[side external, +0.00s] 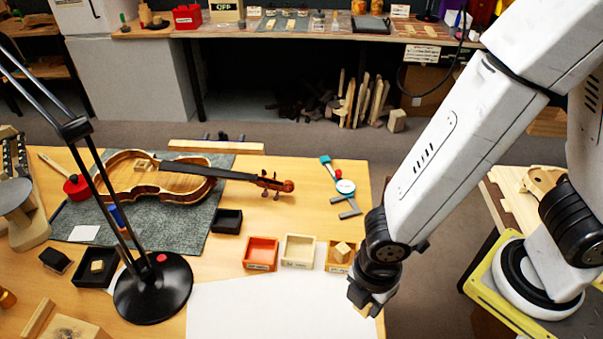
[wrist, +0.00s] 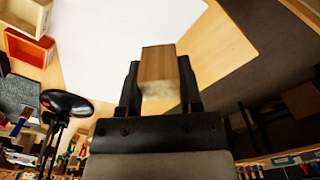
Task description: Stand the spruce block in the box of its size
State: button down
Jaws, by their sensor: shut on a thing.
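My gripper (side external: 366,297) is shut on a pale wooden block, the spruce block (wrist: 158,66), in the wrist view. In the side external view, only a little of the block shows below my gripper, near the table's right edge. Three small boxes stand in a row to the left of my gripper: an orange-red box (side external: 261,266), a cream box (side external: 298,264) and a wooden box (side external: 338,267). The wooden box holds a light wooden block (side external: 342,250). The red box (wrist: 28,48) and cream box (wrist: 36,8) also show in the wrist view. Their front labels are too small to read.
A white sheet (side external: 270,307) lies in front of the boxes, clear. A black lamp base (side external: 153,290) stands to its left. A violin (side external: 160,182) lies on a grey mat behind.

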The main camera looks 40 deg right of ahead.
jog(key=shift+w, duration=0.1)
jog(key=shift+w+d, duration=0.35)
jog(key=shift+w, duration=0.15)
jog(key=w+d, duration=0.7)
jog(key=shift+w+d+r+m, duration=0.2)
jog(key=shift+w+r+m, duration=0.15)
jog(key=shift+r+m, duration=0.05)
jog(key=shift+w, duration=0.1)
send_over(300, 254)
jog(key=s, duration=0.1)
jog(key=f, duration=0.8)
jog(key=shift+s+d+f, duration=0.1)
jog(key=shift+s+d, duration=0.05)
jog(key=shift+d, duration=0.05)
jog(key=shift+w+a+f, duration=0.15)
jog(key=shift+w+f, duration=0.4)
jog(key=shift+f, duration=0.1)
